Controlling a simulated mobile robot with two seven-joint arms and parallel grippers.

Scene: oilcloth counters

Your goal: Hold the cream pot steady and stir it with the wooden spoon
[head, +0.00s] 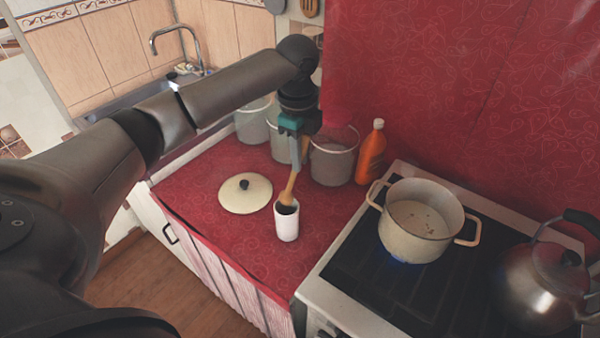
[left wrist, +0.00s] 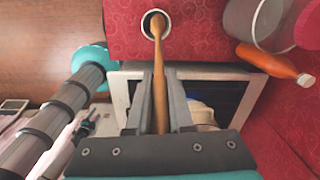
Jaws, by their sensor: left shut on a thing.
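The cream pot (head: 417,222), with two side handles and specks in its pale contents, stands on the stove at right. Part of it shows past my gripper in the left wrist view (left wrist: 203,113). The wooden spoon (head: 290,187) stands in a white cup (head: 287,224) on the red counter. My left gripper (head: 296,163) is above the cup, shut on the spoon. In the left wrist view the spoon (left wrist: 158,48) runs from between the fingers down into the cup (left wrist: 146,22), which hides its lower end.
A cream lid (head: 235,200) lies left of the cup. Buckets (head: 333,160) and an orange bottle (head: 371,155) stand behind it. A metal kettle (head: 535,285) is right of the pot on the stove (head: 360,285). Bare counter lies between cup and stove.

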